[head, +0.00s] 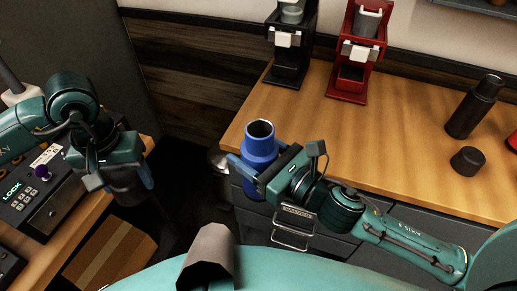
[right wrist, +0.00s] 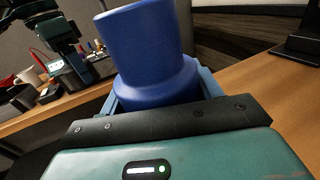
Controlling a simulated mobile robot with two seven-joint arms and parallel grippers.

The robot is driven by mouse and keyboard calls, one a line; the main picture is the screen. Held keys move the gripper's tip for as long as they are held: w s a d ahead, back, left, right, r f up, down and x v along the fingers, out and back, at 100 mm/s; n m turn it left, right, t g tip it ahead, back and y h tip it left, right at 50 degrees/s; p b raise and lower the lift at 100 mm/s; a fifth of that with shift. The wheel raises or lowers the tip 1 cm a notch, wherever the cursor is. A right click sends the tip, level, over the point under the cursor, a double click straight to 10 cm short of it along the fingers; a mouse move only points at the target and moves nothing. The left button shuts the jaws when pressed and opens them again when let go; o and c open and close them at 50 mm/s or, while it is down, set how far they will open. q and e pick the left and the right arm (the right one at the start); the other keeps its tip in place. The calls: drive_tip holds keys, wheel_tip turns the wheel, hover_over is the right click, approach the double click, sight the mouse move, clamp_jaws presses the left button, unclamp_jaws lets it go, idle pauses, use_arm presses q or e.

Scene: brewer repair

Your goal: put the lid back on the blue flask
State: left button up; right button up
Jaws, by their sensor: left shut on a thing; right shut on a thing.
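The blue flask (head: 261,146) is held by my right gripper (head: 262,170) at the front left corner of the right counter in the head view. Its top is open, with a pale rim and dark inside. In the right wrist view the flask (right wrist: 150,45) stands between the two blue fingers, its top cut off by the frame edge. My left gripper (head: 121,180) points down at the left, well apart from the flask, and is shut on a dark thing (head: 126,190). This looks like a lid, but shadow and the gripper hide much of it.
The wooden counter (head: 410,125) bears a black brewer (head: 290,50), a red brewer (head: 355,55), a dark flask (head: 474,106) and a black cup-like piece (head: 467,160). A keypad box (head: 40,190) stands on the left bench. A dark gap lies between bench and counter.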

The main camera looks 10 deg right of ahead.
use_arm(q)
drive_tip(key=w+d+r+m, duration=0.2)
drive_tip(key=w+d+r, duration=0.15)
drive_tip(key=d, duration=0.35)
drive_tip(key=w+d+r+m, duration=0.1)
drive_tip(key=w+d+r, duration=0.1)
drive_tip(key=d+r, duration=0.4)
wheel_tip(320, 180, up, 6)
drive_tip(key=r+m, duration=0.1)
drive_tip(key=m, duration=0.3)
hover_over(260, 129)
drive_tip(key=w, duration=0.1)
drive_tip(key=shift+d+f, duration=0.2)
drive_tip(key=shift+f, duration=0.05)
drive_tip(key=shift+s+a+f, duration=0.1)
drive_tip(key=shift+s+f, duration=0.1)
drive_tip(key=shift+s, duration=0.1)
drive_tip(key=shift+s+a, duration=0.15)
drive_tip(key=shift+s, duration=0.05)
drive_tip(key=shift+f, duration=0.15)
drive_tip(key=shift+f, duration=1.9)
